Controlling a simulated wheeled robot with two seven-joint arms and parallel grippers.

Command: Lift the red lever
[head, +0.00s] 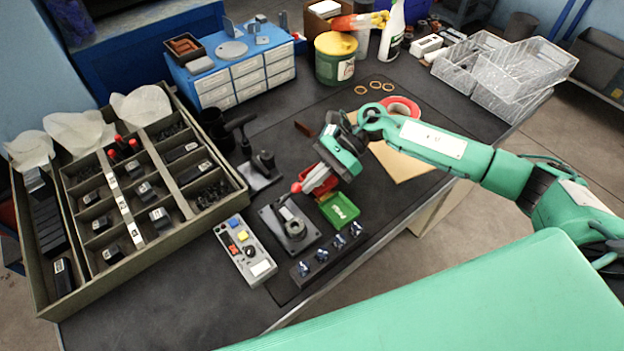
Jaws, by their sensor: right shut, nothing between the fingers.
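The red lever's ball-shaped knob (296,187) shows just beyond the tips of my right gripper, above a dark grey base plate with a round hub (291,224). The lever's shaft is hard to make out here. My right gripper (306,182) reaches in from the right, pointing down and left. Its fingers are closed with nothing between them. The tips are close to the knob; I cannot tell whether they touch it. My left gripper is not in view.
A button box (245,251) and a strip of dark pieces (327,255) stand in front. A large compartment tray (222,166) fills the left.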

